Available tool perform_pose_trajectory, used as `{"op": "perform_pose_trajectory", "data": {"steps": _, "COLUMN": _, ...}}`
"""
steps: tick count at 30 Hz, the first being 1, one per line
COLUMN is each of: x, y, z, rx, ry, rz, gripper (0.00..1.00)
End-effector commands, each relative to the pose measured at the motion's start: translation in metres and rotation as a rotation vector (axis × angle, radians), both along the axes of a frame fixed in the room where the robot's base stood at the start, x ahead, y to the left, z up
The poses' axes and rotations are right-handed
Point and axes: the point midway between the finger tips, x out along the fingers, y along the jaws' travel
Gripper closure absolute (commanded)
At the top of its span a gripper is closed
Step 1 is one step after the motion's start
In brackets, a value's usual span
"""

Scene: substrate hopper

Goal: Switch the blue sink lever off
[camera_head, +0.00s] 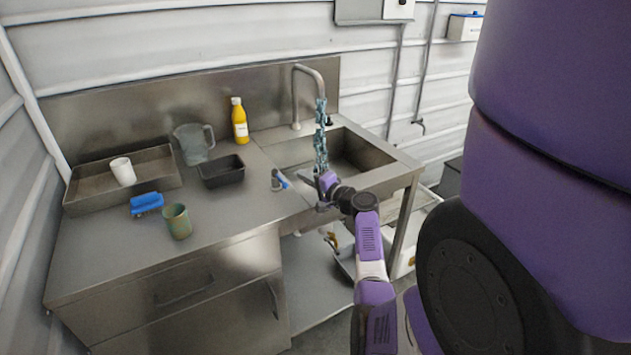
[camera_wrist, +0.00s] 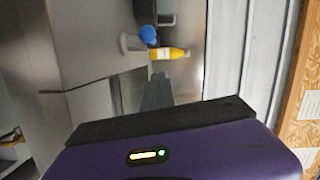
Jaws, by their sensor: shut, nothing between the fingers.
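The blue sink lever (camera_head: 284,181) sits on a short grey post on the steel counter, just left of the sink basin (camera_head: 372,157). In the wrist view the blue lever (camera_wrist: 148,34) is beyond my fingers, up and a little to the left. The metal faucet (camera_head: 312,72) curves over the basin. A bluish, wavy stream (camera_head: 320,135), which looks like running water, hangs from its spout. My gripper (camera_head: 312,174) is over the front of the sink, right of the lever and apart from it. Its fingers (camera_wrist: 157,92) are shut and empty.
A yellow bottle (camera_head: 239,122) stands behind the lever. A dark tub (camera_head: 221,171), clear pitcher (camera_head: 194,145), green cup (camera_head: 177,221), blue brush (camera_head: 146,203) and steel tray (camera_head: 78,194) with a white cup (camera_head: 123,171) are to the left. Bare counter lies around the lever.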

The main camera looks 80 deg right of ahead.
Motion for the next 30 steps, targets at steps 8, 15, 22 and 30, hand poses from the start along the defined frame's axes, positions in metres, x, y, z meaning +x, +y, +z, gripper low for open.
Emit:
{"op": "perform_pose_trajectory", "data": {"steps": 8, "x": 0.028, "y": 0.018, "z": -0.006, "rx": 0.002, "ry": 0.0, "rz": 0.001, "gripper": 1.0}}
{"op": "perform_pose_trajectory", "data": {"steps": 15, "x": 0.034, "y": 0.022, "z": -0.008, "rx": 0.0, "ry": 0.0, "rz": 0.0, "gripper": 1.0}}
{"op": "perform_pose_trajectory", "data": {"steps": 22, "x": 0.033, "y": 0.022, "z": -0.008, "rx": 0.0, "ry": 0.0, "rz": -0.001, "gripper": 1.0}}
{"op": "perform_pose_trajectory", "data": {"steps": 30, "x": 0.042, "y": 0.032, "z": -0.008, "rx": 0.0, "ry": 0.0, "rz": -0.027, "gripper": 1.0}}
